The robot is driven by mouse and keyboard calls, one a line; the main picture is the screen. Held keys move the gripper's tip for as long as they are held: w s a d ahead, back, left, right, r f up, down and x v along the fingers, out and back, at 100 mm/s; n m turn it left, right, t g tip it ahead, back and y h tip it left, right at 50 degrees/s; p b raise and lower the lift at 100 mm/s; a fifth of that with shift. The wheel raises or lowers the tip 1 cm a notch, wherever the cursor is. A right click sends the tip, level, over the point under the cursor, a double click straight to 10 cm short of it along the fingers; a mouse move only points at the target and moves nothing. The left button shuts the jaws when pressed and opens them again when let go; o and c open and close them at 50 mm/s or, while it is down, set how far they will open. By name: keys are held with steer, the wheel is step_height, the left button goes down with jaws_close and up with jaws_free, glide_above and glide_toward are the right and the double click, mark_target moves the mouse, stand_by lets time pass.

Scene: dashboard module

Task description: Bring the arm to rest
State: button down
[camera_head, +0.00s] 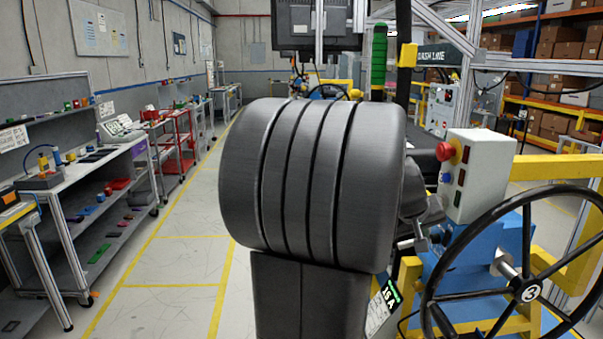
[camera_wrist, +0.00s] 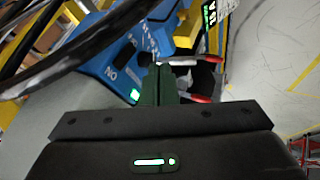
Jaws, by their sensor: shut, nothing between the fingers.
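My gripper (camera_wrist: 160,72) shows in the wrist view with its two dark green fingers together and nothing between them. It is over the blue dashboard module (camera_wrist: 112,68), near a lit green light (camera_wrist: 134,95). I cannot tell whether the fingertips touch anything. In the head view my large dark arm link fills the middle and hides the gripper. The blue module (camera_head: 480,268) shows to its right, with a black steering wheel (camera_head: 528,290) in front. The wheel's dark rim (camera_wrist: 85,50) also crosses the wrist view's upper left.
Red-handled parts (camera_wrist: 192,99) lie close right of the fingers. A white control box (camera_head: 490,178) with a red button (camera_head: 445,151) stands above the module. Yellow rails (camera_head: 560,165) are at the right. The floor (camera_head: 180,265) at left is clear, beside a workbench (camera_head: 95,168).

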steer(key=shift+v, duration=2)
steer(key=shift+f, duration=0.15)
